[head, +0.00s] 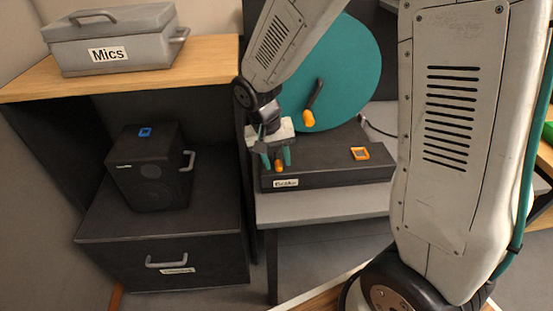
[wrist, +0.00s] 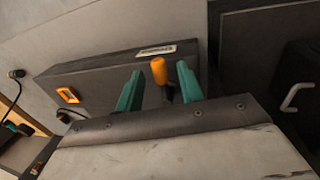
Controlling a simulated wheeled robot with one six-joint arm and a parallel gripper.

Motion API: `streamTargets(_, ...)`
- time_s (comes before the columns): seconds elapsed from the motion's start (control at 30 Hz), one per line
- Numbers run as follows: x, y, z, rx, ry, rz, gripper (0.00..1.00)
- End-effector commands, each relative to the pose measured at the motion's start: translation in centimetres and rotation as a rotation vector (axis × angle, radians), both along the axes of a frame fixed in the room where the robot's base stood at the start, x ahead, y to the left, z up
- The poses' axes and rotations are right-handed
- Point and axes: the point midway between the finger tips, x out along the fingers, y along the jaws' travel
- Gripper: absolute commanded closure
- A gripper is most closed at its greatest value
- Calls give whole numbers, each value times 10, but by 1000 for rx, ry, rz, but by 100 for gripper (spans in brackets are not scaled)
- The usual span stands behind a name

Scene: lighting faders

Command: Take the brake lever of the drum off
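The drum (head: 345,75) is a large teal disc on a long dark base (head: 330,172). A small lever with an orange knob (head: 279,165), likely the brake lever, stands at the left end of the base. My gripper (head: 277,160) points down over it with its teal fingers apart. In the wrist view, the orange knob (wrist: 158,70) stands between the two open fingers (wrist: 160,68), with a gap on each side. The lever's lower part is partly hidden by my gripper.
A black crank with an orange handle (head: 309,118) sticks out from the disc close to my gripper. An orange-framed square (head: 359,153) lies on the base's right part. A dark speaker box (head: 150,180) and a grey "Mics" case (head: 115,40) stand left.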

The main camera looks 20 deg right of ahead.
Motion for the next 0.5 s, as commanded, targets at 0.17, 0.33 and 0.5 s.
streamTargets(0.17,0,-1,-4,0,0,0,62)
streamTargets(0.33,0,-1,-4,1,0,-1,68)
streamTargets(0.5,0,-1,-4,1,0,-1,100)
